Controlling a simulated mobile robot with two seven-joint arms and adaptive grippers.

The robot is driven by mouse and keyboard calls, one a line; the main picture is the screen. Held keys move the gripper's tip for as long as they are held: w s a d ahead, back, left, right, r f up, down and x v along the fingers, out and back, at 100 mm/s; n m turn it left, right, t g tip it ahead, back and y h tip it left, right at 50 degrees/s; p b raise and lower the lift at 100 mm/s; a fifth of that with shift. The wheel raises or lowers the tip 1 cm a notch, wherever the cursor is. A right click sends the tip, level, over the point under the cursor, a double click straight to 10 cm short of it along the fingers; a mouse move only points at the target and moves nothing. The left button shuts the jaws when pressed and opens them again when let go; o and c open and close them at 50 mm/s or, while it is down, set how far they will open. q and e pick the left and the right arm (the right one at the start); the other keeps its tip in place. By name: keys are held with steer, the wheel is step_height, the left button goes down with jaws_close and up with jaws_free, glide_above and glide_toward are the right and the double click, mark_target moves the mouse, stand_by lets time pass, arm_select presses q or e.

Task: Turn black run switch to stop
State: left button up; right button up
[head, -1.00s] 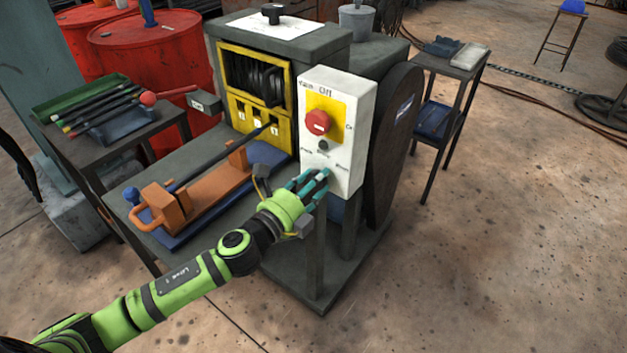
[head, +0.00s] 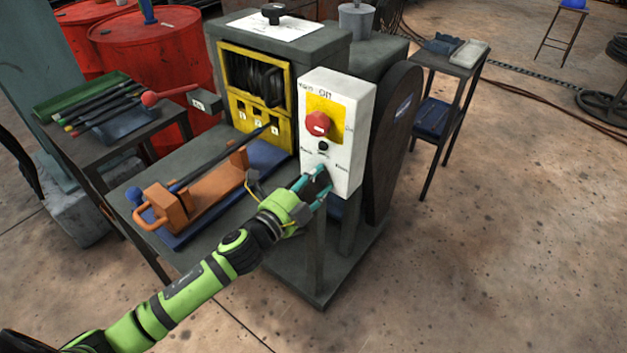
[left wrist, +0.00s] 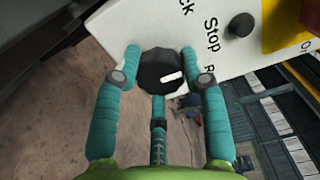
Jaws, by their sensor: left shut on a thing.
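The black run switch (left wrist: 161,70) is a faceted knob with a white pointer mark. In the left wrist view the mark points right, toward the label that starts with R, below the word "Stop". The knob is on the white control box (head: 354,112), low on its front. My left gripper (head: 316,183) is at the box's lower front. Its teal fingers, also in the left wrist view (left wrist: 162,76), are shut on the knob from both sides. In the head view the fingers mostly hide the knob. My right gripper is out of view.
A red knob (head: 317,124) on a yellow plate and a small black button (head: 323,146) are above the switch; the button also shows in the left wrist view (left wrist: 241,25). An orange holder (head: 200,189) lies on the bench to the left.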

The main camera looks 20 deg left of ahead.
arm_select(q)
steer(key=shift+s+d+f, duration=0.1)
steer(key=shift+s+d, duration=0.05)
steer(key=shift+d, duration=0.1)
steer(key=o, duration=1.1)
steer(key=shift+d, duration=0.1)
steer(key=shift+a, duration=0.2)
steer(key=shift+s+a, duration=0.1)
steer(key=shift+s, duration=0.1)
steer(key=v, duration=1.1)
steer(key=shift+s, duration=0.25)
